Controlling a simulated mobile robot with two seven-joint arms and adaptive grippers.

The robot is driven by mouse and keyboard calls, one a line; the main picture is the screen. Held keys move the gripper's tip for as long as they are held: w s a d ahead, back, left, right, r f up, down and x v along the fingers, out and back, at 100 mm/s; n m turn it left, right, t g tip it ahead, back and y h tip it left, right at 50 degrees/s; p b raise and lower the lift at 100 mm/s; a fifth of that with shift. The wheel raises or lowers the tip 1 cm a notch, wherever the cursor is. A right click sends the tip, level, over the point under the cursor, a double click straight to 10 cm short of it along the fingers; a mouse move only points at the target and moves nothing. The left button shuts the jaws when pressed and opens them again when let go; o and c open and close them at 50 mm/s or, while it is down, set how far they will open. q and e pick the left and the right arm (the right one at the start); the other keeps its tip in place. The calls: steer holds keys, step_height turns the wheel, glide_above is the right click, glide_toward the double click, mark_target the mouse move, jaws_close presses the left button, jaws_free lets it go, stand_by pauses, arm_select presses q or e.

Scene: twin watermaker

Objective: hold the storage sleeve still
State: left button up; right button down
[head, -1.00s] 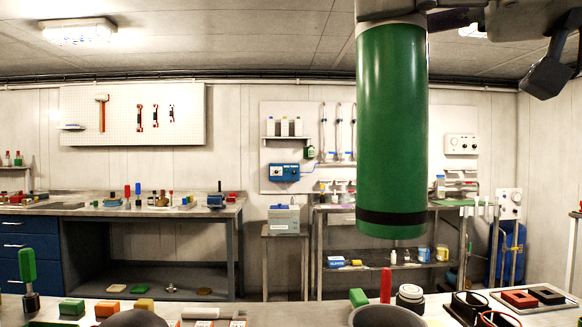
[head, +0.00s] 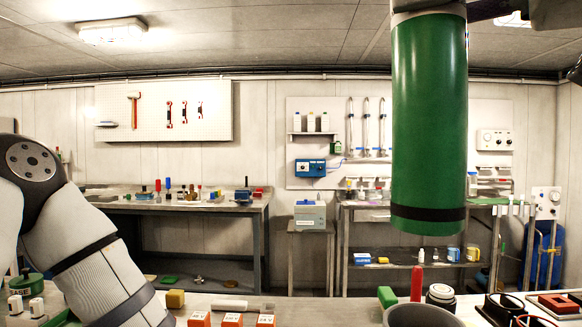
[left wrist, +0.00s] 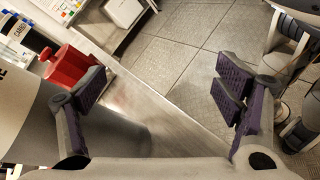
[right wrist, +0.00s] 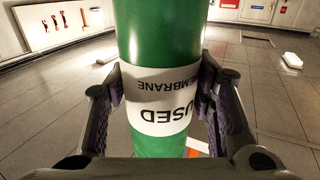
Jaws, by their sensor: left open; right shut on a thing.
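A green cylinder (head: 428,120) with a black band near its lower end hangs upright on the right of the head view. In the right wrist view the green cylinder (right wrist: 160,35) carries a white label reading USED MEMBRANE. My right gripper (right wrist: 165,100) is shut on it at the label, one finger each side. My left gripper (left wrist: 162,92) is open. A large grey cylinder (left wrist: 30,115), with a dark letter at the picture edge, lies beside and behind its left finger. Contact is unclear. I cannot tell whether this is the storage sleeve. The head view does not show my left fingers.
A grey round container (head: 424,316) stands at the bench front, near a red upright piece (head: 417,283). Orange labelled blocks (head: 232,320) stand left of it. Open floor (left wrist: 185,50) lies beyond the bench edge.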

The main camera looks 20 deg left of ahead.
arm_select(q)
steer(key=w+a+r+n+t+h, duration=0.4)
steer(key=w+a+r+n+t, duration=0.35)
steer(key=a+n, duration=0.4)
steer(key=w+d+n, duration=0.1)
steer(key=w+d, duration=0.2)
steer(key=d, duration=1)
steer(key=shift+d+r, duration=0.15)
steer(key=shift+d, duration=0.15)
steer(key=c, duration=1.6)
steer(key=shift+o, duration=0.2)
steer(key=o, duration=1.4)
steer(key=shift+s, duration=0.1)
steer(key=shift+c, duration=0.4)
